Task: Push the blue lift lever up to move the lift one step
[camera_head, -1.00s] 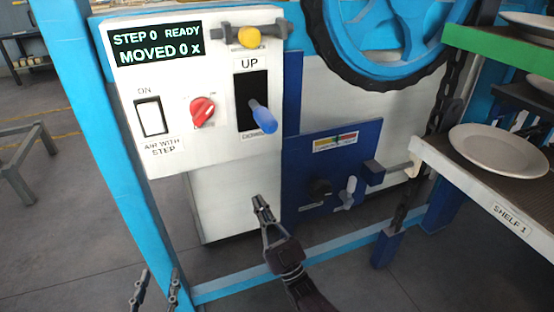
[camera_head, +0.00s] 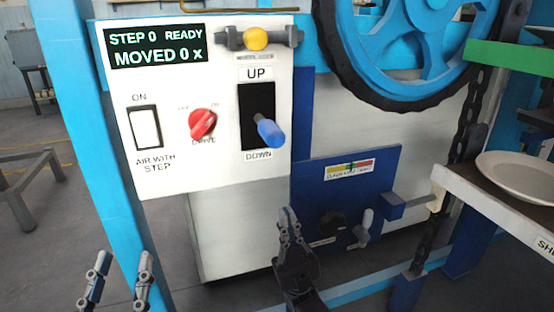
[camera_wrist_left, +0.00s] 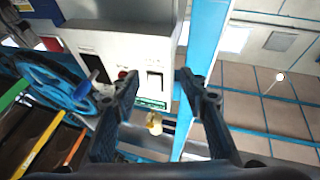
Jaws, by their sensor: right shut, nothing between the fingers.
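The blue lift lever (camera_head: 269,132) sticks out of a black slot on a white control panel (camera_head: 215,172), at its lower end, between the UP and DOWN labels. The panel's display (camera_head: 155,46) reads STEP 0 READY, MOVED 0 x. My right gripper (camera_head: 288,212) is below the panel and the lever, apart from both, with its fingers together and nothing in them. My left gripper (camera_head: 120,268) is at the lower left with its fingers apart and empty. In the left wrist view its open fingers (camera_wrist_left: 158,85) show in front of the panel.
The panel also carries a red drive knob (camera_head: 203,124), a white rocker switch (camera_head: 145,128) and a yellow-knobbed latch (camera_head: 257,39). A blue post (camera_head: 85,130) stands left of it. A blue lower panel (camera_head: 345,200) and a shelf with a plate (camera_head: 520,175) are at right.

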